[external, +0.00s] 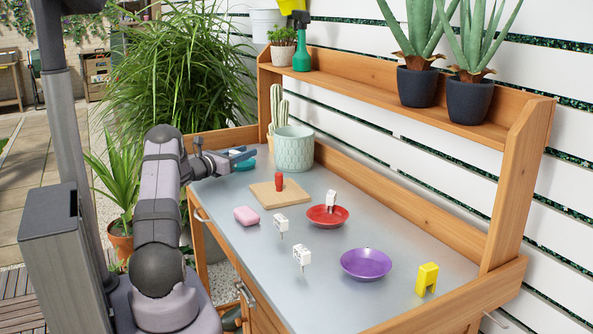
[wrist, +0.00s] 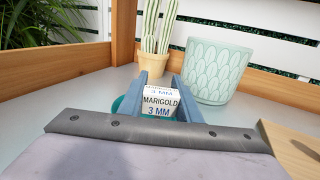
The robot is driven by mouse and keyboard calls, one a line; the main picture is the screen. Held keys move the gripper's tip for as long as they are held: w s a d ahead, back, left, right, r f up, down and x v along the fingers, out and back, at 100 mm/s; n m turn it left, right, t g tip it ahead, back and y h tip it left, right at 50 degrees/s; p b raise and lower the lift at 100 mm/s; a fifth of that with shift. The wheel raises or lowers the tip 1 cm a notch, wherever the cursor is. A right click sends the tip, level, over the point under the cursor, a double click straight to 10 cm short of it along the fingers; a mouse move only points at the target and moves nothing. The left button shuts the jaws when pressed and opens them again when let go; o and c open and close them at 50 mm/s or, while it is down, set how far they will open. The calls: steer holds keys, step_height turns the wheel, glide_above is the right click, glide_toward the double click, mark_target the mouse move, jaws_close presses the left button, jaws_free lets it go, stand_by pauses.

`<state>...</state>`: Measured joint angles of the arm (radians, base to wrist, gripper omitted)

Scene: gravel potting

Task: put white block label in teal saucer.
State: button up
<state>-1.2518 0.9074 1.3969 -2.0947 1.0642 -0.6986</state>
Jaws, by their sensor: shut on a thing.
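My gripper (external: 240,155) is at the far left corner of the bench, and its blue fingers also show in the wrist view (wrist: 159,84). It is shut on a white block label (wrist: 160,103) that reads MARIGOLD 3 MM. The teal saucer (external: 246,165) lies under the fingers, mostly hidden by them. In the wrist view, a teal edge (wrist: 117,104) shows left of and below the label. I cannot tell whether the label touches the saucer. Other white labels stand on the bench (external: 281,223), nearer the front (external: 302,255), and in the red saucer (external: 330,201).
A pale green pot (external: 294,149) and a cactus (wrist: 157,45) stand just beyond my gripper. A wooden board (external: 262,199) holds a red cylinder (external: 279,182). A pink block (external: 246,215), purple saucer (external: 366,264) and yellow piece (external: 427,280) lie nearer the front. A raised wooden edge borders the back.

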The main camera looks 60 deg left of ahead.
steer(key=o, duration=1)
steer(key=shift+s+r+p, duration=0.1)
steer(key=shift+r+p, duration=0.1)
steer(key=shift+p, duration=0.15)
steer(key=b+v, duration=0.1)
steer(key=v, duration=1)
steer(key=shift+s+d+f+b, duration=0.1)
steer(key=shift+s+d+b, duration=0.1)
steer(key=shift+s+b, duration=0.15)
